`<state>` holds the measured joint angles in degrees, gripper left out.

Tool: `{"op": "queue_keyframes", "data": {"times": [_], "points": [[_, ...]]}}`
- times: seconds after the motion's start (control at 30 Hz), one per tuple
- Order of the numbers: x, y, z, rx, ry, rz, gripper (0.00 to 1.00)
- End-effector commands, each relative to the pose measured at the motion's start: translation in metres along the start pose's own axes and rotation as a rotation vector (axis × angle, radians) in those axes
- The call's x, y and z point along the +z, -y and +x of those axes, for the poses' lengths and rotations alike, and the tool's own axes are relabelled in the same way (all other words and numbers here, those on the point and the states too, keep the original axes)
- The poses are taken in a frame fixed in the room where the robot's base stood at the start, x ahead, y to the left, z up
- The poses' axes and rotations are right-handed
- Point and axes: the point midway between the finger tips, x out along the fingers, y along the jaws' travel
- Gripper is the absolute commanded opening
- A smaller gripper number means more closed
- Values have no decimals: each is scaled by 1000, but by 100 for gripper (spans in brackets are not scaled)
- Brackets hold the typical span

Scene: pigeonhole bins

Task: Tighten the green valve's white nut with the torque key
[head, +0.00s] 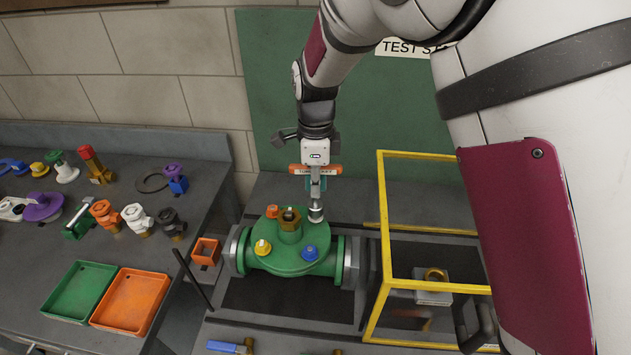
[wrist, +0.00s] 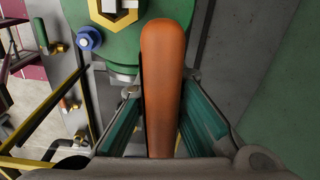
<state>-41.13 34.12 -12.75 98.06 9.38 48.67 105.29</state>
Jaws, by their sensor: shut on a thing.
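The green valve (head: 283,262) lies on its side-flanged body on the bench, with a round green top. A brass fitting (head: 290,222) stands at its middle, with a yellow nut (head: 262,247) and a blue nut (head: 309,253) at the front. My gripper (head: 316,186) is shut on the orange handle of the torque key (head: 316,171). The key points down, its grey socket (head: 316,213) over the cover's back right edge. I cannot tell whether it touches. I cannot make out the white nut. In the wrist view the orange handle (wrist: 165,85) sits between teal fingers.
A yellow frame (head: 383,240) stands right of the valve, around a small block with a brass ring. Green (head: 80,291) and orange (head: 130,300) trays and several loose valves are on the left bench. Tools lie at the front edge.

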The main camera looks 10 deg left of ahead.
Motion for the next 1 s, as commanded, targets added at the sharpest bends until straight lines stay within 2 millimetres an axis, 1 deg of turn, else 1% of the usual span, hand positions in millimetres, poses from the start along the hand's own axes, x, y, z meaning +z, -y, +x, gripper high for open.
{"op": "queue_keyframes", "data": {"times": [0.73,0.8,0.87,1.0], "points": [[0,0,15,0,0,0,0],[0,0,15,-1,1,0,20],[0,0,14,-1,1,0,32],[0,0,14,-1,0,0,32]]}}
